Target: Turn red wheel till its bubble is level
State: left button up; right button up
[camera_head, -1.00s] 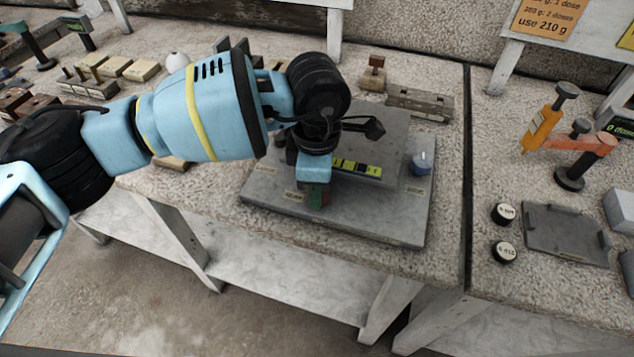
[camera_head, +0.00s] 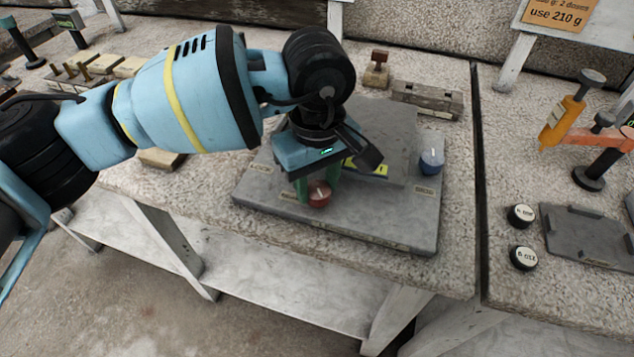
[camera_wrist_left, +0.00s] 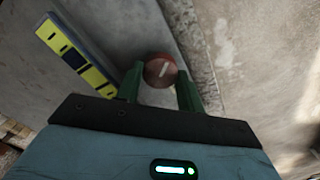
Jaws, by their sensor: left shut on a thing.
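The red wheel (camera_head: 319,195) sits near the front edge of the grey base plate (camera_head: 395,228), with a pale line across its top. My left gripper (camera_head: 317,189) points down at it and is shut on it. In the left wrist view the red wheel (camera_wrist_left: 160,71) is between the two green fingers, its pale line tilted. A yellow level vial (camera_wrist_left: 73,58) with dark marks lies left of the fingers. Its bubble cannot be told clearly from the marks. In the head view my gripper hides most of the vial (camera_head: 374,169). My right gripper is out of view.
A blue wheel (camera_head: 432,161) stands at the plate's right side. A raised grey slab (camera_head: 395,128) lies behind the vial. A wooden block (camera_head: 428,98) stands behind the plate. To the right, past a bench gap, are two round weights (camera_head: 522,215) and a dark tray (camera_head: 585,236).

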aim_at(318, 187)
pick_arm(q)
jog(key=m+b, duration=0.1)
jog(key=m, duration=0.2)
jog(key=shift+m+b, duration=0.3)
jog(key=shift+m, duration=0.7)
jog(key=shift+m+b, duration=0.3)
jog(key=o, duration=0.7)
jog(key=shift+r, duration=0.1)
notch_tip(318, 187, up, 8)
jog(key=shift+f, duration=0.15)
